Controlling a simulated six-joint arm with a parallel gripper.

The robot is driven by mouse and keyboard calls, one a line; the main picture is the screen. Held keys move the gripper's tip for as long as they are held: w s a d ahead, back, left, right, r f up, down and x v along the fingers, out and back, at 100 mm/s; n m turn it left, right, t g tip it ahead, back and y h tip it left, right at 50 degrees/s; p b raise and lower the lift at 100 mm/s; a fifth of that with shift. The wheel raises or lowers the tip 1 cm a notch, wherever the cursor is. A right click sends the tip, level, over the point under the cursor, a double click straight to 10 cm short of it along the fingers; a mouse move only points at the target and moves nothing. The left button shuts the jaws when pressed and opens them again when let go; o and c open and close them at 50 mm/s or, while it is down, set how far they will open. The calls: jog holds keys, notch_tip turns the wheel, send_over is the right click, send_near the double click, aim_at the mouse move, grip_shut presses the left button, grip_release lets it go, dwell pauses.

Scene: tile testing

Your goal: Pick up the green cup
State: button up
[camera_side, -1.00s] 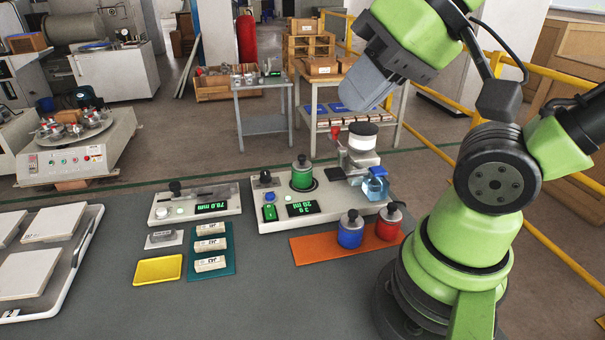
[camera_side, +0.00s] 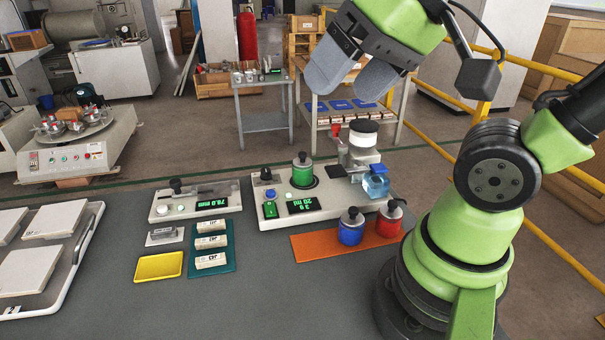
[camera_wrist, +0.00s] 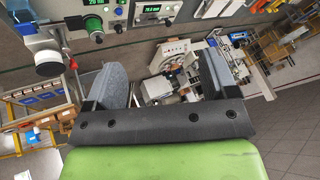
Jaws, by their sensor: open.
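The green cup (camera_side: 302,172) has a dark lid with a knob and stands upright on the round pad of a white device (camera_side: 330,204) with a green display. In the wrist view the green cup (camera_wrist: 93,24) is at the top, left of centre. My gripper (camera_side: 342,80) is high in the air, above and to the right of the cup, well apart from it. Its two grey fingers are spread and nothing is between them. In the wrist view my gripper (camera_wrist: 150,80) also shows open and empty.
A blue cup (camera_side: 351,228) and a red cup (camera_side: 389,220) stand on an orange mat (camera_side: 312,248). A gauge (camera_side: 196,203), a yellow tray (camera_side: 158,267) and a teal tray (camera_side: 223,264) are left.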

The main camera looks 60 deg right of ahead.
jog(key=w+d+g+h, duration=0.1)
jog(key=w+d+g, duration=0.1)
jog(key=w+d, duration=0.45)
jog(key=g, duration=0.5)
send_over(302, 153)
jog(key=shift+h, duration=0.3)
jog(key=f, duration=1.5)
jog(key=shift+a+f, duration=0.1)
jog(key=shift+a, duration=0.2)
jog(key=f, duration=0.5)
jog(key=shift+d+f, duration=0.3)
jog(key=shift+d, duration=0.05)
notch_tip(302, 153, down, 6)
jog(key=shift+r, duration=0.15)
jog(key=shift+c, duration=0.2)
jog(key=c, duration=1)
